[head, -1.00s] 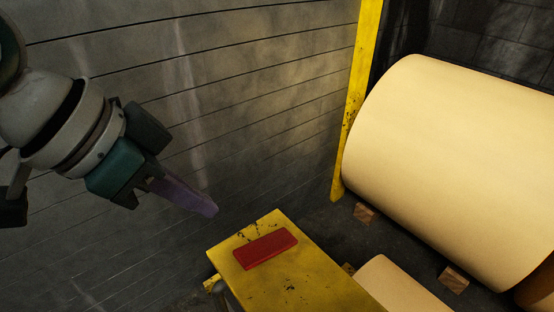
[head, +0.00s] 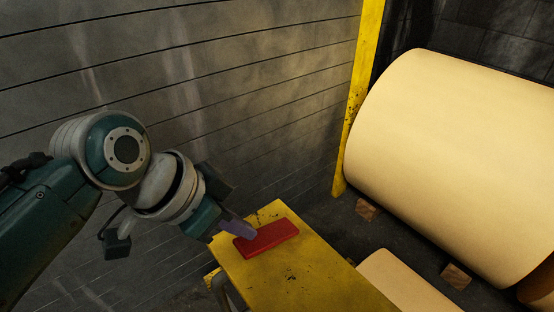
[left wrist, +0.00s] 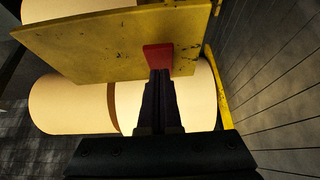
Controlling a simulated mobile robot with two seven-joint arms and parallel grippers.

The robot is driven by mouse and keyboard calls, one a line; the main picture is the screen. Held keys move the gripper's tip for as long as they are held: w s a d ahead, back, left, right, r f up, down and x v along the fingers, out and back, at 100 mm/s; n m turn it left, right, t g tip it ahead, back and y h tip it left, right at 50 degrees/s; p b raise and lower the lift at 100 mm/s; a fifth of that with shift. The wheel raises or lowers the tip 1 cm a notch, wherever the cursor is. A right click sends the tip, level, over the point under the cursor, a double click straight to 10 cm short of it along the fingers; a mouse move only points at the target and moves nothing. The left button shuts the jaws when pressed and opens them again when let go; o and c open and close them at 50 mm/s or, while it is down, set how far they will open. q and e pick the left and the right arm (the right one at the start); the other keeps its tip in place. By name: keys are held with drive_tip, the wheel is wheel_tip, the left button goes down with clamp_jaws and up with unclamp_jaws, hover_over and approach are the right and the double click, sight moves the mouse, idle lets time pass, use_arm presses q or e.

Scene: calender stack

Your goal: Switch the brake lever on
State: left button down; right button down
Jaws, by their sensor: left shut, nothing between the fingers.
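The brake lever, a red bar (head: 270,240), lies on the top face of a yellow box-like stand (head: 290,272) in the head view. It also shows in the left wrist view as a red block (left wrist: 158,54) against the yellow panel (left wrist: 100,50). My left gripper (head: 252,234) is shut and empty, its purple fingertips over the left end of the red bar. In the left wrist view the shut fingers (left wrist: 160,74) point at the red block and cover its lower part. I cannot tell whether they touch it. My right gripper is not in view.
Wooden blocks (head: 455,276) lie on the dark floor. A yellow post (head: 355,100) rises behind the stand. A grey panelled wall (head: 260,80) is at the back left.

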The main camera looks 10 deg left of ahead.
sight(244, 245)
use_arm(q)
drive_tip(key=shift+s+a+f, duration=0.1)
drive_tip(key=shift+s+f, duration=0.05)
drive_tip(key=shift+f, duration=0.65)
drive_tip(key=shift+a+f+b, duration=0.1)
drive_tip(key=shift+f+b, duration=0.1)
drive_tip(key=shift+b, duration=0.1)
drive_tip(key=shift+s+t, duration=0.15)
drive_tip(key=shift+t, duration=0.15)
drive_tip(key=shift+a+f+h+b, duration=0.1)
drive_tip(key=shift+h+b, duration=0.25)
drive_tip(key=shift+h, duration=0.05)
drive_tip(key=shift+s+a+f+t+b, duration=0.2)
drive_tip(key=shift+f+t+b, duration=0.2)
drive_tip(key=shift+t+b, duration=0.15)
drive_tip(key=t+h+b, duration=0.1)
drive_tip(key=b, duration=0.1)
drive_tip(key=f+t+h+b, duration=0.1)
drive_tip(key=b, duration=0.1)
drive_tip(key=shift+s+a+f+b, duration=0.2)
drive_tip(key=shift+s+f+b, duration=0.1)
drive_tip(key=shift+s+b, duration=0.1)
drive_tip(key=shift+b, duration=0.3)
drive_tip(key=shift+f, duration=0.15)
